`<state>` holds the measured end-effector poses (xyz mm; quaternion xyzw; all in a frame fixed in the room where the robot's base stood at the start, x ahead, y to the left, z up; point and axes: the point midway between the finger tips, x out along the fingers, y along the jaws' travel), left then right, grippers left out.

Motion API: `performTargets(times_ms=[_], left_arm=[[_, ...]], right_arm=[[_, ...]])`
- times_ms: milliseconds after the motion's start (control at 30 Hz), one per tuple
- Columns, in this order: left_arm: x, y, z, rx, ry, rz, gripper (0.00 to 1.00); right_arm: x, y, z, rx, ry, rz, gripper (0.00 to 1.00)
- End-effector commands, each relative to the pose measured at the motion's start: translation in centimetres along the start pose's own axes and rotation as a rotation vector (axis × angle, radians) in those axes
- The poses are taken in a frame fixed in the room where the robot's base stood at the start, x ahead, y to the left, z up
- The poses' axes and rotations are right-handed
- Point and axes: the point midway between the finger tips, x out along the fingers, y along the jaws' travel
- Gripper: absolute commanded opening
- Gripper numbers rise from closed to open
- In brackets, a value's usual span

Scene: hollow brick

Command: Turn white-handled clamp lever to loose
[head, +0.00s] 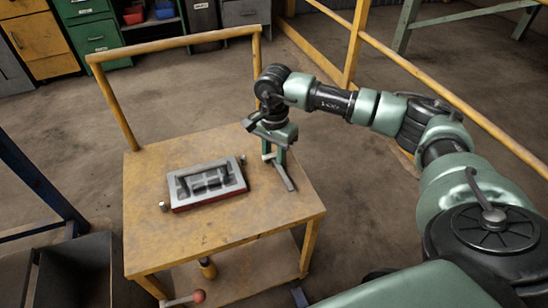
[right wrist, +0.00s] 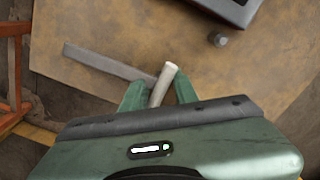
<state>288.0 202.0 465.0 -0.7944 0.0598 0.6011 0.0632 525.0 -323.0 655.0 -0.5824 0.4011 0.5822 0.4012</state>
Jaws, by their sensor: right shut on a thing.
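The clamp lever's white handle (right wrist: 169,74) stands between the two green fingers of my right gripper (right wrist: 160,93), which is shut on it. A flat grey bar (right wrist: 105,61) runs from near the handle toward the left in the right wrist view. In the head view the right gripper (head: 275,156) points down over the table's right side, with the grey bar (head: 284,177) beneath it. The lever's pivot is hidden by the gripper. The grey hollow-brick mould (head: 181,191) with a red base lies left of the gripper. My left gripper is not in view.
The worn yellow table (head: 215,229) has a raised rail (head: 180,44) at the back. Small metal knobs (head: 164,206) sit beside the mould. A red-knobbed lever (head: 198,297) is below the table. A yellow railing (head: 430,97) runs behind my right arm. The table's front is clear.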

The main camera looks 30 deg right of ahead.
Motion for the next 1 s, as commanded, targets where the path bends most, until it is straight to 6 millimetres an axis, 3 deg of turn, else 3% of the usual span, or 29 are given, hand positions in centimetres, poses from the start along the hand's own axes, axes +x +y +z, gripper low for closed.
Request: performTargets(times_ms=[333,367,400,767,867,1000], left_arm=[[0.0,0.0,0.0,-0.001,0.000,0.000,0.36],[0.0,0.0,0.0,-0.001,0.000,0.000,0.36],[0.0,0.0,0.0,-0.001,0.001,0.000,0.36],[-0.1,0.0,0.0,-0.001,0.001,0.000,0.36],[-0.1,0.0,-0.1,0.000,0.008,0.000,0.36],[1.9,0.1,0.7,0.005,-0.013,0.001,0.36]], right_arm=[[-0.1,-0.1,-0.1,-0.010,0.003,-0.003,0.00],[-0.1,-0.1,-0.1,-0.010,0.003,-0.003,0.37],[-0.1,-0.1,-0.1,-0.009,0.003,-0.003,0.48],[-0.3,-0.1,0.0,-0.005,0.001,-0.001,0.48],[-1.5,-0.1,0.0,-0.005,0.001,-0.002,0.48],[-4.0,-0.1,0.0,-0.006,0.002,-0.004,0.48]])
